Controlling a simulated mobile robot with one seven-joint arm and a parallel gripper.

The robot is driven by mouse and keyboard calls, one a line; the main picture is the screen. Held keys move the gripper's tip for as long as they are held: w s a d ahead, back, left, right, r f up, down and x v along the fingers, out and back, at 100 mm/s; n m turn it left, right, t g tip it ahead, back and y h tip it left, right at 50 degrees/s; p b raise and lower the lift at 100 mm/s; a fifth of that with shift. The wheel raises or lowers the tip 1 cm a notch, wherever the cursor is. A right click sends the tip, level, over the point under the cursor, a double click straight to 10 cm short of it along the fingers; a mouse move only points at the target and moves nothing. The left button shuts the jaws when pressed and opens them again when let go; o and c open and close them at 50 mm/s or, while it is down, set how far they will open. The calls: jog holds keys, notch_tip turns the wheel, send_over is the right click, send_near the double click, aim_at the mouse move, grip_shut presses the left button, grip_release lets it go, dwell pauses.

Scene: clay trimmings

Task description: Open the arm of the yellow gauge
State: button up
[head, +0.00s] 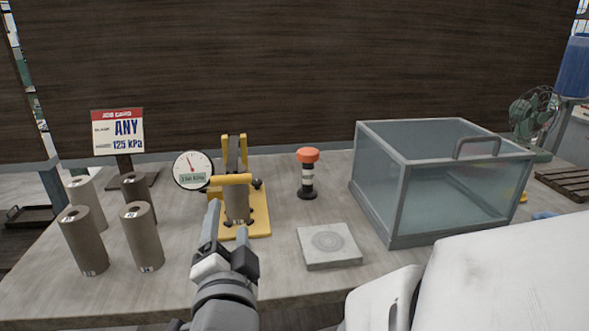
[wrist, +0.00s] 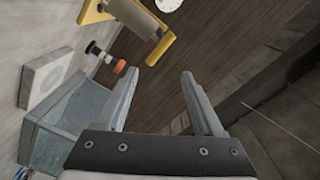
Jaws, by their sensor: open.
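The yellow gauge (head: 260,208) stands on the table left of centre, with a round white dial (head: 193,170) at its left. Its arm ends in a yellow bar handle (head: 230,180), which lies crosswise above a grey-brown clay cylinder (head: 237,207) in the gauge. The arm looks lowered over the cylinder. In the wrist view the handle (wrist: 161,49) is just beyond the fingertips, and the cylinder (wrist: 133,17) is beside it. My gripper (head: 229,224) is open and empty, in front of and just below the handle in the head view. The fingers (wrist: 158,78) appear apart from the handle.
Several clay cylinders (head: 141,237) stand at the left, before a job card (head: 117,132) reading "ANY 125 kPa". A black post with an orange top (head: 307,172), a square grey slab (head: 329,246) and a large glass-sided bin (head: 377,190) stand to the right.

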aim_at(232, 182)
jog(key=x, duration=1.6)
jog(key=shift+w+a, duration=0.15)
jog(key=shift+w, duration=0.2)
grip_shut()
dwell(0.6)
